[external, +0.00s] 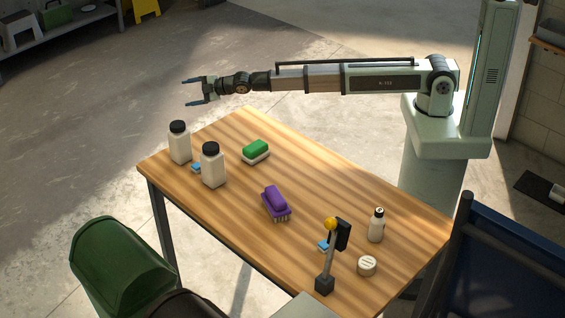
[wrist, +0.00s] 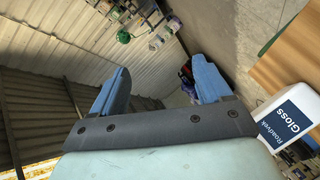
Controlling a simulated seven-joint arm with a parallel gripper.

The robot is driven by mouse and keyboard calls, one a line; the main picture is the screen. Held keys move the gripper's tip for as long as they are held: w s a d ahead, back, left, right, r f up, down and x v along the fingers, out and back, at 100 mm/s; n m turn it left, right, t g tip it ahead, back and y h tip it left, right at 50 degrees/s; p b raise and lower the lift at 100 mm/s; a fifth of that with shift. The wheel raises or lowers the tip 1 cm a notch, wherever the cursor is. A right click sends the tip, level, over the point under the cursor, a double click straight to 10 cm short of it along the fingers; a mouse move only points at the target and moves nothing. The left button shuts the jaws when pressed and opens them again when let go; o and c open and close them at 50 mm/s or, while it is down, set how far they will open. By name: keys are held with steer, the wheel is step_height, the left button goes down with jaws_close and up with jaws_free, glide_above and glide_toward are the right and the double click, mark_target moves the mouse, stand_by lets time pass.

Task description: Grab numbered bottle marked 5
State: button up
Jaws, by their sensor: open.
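Two large white bottles with black caps stand upright near the table's left end: one at the corner (external: 180,146) and one nearer the middle (external: 213,168). A smaller white bottle (external: 377,226) with a dark cap stands toward the right end. No number 5 is readable on any of them. In the wrist view a white bottle (wrist: 272,104) shows at the right edge with a dark blue "Gloss" label; I cannot tell which one it is. My gripper (external: 188,92) is open and empty, beyond the table's far left edge and above its surface. Its blue fingers also show in the wrist view (wrist: 162,82).
On the wooden table (external: 320,185) are a green-and-white sponge (external: 256,151), a purple brush (external: 275,203), small blue blocks (external: 196,167), a round white lid (external: 367,266) and a yellow-topped stand (external: 327,265). A green bin (external: 118,262) stands in front.

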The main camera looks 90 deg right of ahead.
steer(key=a+r+n+y, duration=0.1)
steer(key=a+r, duration=0.2)
steer(key=a, duration=0.4)
steer(key=a+r+n+y, duration=0.1)
steer(key=a+r+n, duration=0.15)
steer(key=a, duration=0.45)
steer(key=s+a+r+n+g+y, duration=0.1)
steer(key=s+a+n+g, duration=0.1)
steer(key=s+a, duration=0.8)
steer(key=s+a+r+n+g+y, duration=0.15)
steer(key=s+a, duration=0.35)
steer(key=a, duration=1.1)
steer(key=s+a+r+n+g+y, duration=0.1)
steer(key=s+a+n+g, duration=0.15)
steer(key=s+a, duration=0.8)
steer(key=m+g+h, duration=0.2)
steer(key=g+h, duration=0.2)
steer(key=g, duration=0.5)
glide_above(379, 210)
step_height(379, 210, down, 4)
steer(key=shift+w+r, duration=0.15)
steer(key=shift+f, duration=0.25)
step_height(379, 210, down, 8)
steer(key=shift+f, duration=0.1)
